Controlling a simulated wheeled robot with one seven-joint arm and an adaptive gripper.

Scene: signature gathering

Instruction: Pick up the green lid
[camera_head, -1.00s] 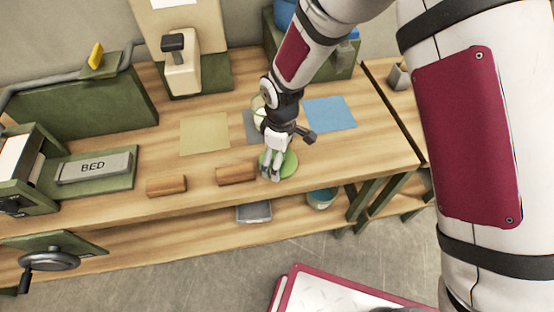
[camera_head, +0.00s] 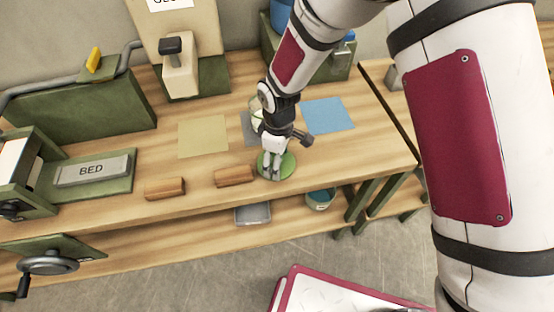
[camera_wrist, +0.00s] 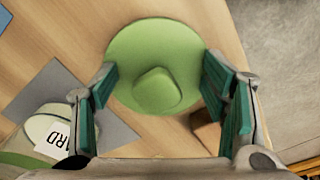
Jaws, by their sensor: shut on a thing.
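The green lid (camera_head: 289,164) is a round disc near the front edge of the wooden workbench, below my gripper (camera_head: 271,177). In the wrist view, the lid (camera_wrist: 150,45) has a raised knob in its middle. My gripper (camera_wrist: 160,95) has its two green-padded fingers on either side of the lid, at its left and right edges, shut on it. I cannot tell whether the lid is clear of the bench top. In the head view my fingers cover part of the lid.
Two brown blocks (camera_head: 234,176) (camera_head: 165,188) lie left of the lid. Yellow (camera_head: 203,136) and blue (camera_head: 327,115) mats lie behind. A pale green labelled container (camera_wrist: 30,145) stands on a grey mat (camera_wrist: 55,85). A teal bucket (camera_head: 320,199) is on the lower shelf.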

